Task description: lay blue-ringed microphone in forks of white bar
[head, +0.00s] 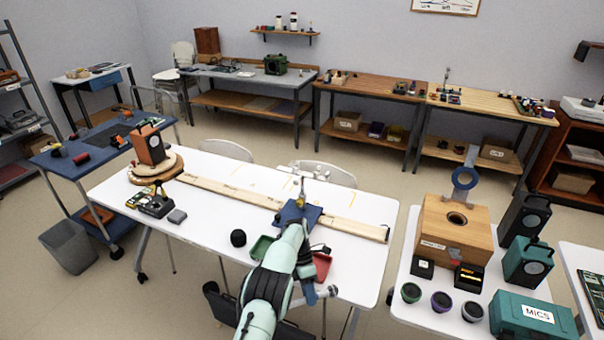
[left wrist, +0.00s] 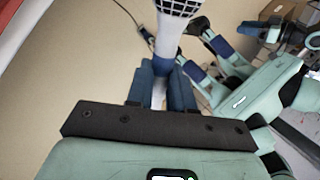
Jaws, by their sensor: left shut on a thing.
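The microphone (left wrist: 168,42) has a white body, a pale mesh head and a blue ring. In the left wrist view it stands between the dark blue fingers of my left gripper (left wrist: 161,88), which is shut on it. The mesh head points away from the gripper, and the handle's lower part is hidden. In the head view my left gripper (head: 312,296) is low at the table's front edge, beside the red tray (head: 322,265); the microphone is too small to make out well there. I cannot clearly make out the white bar's forks.
The white table (head: 220,225) bears a long pale plank (head: 235,194), a blue pad (head: 312,211), a green tray (head: 261,249) and a black round thing (head: 238,238). A second table at right holds a wooden box (head: 440,222) and a teal MICS case (head: 510,318).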

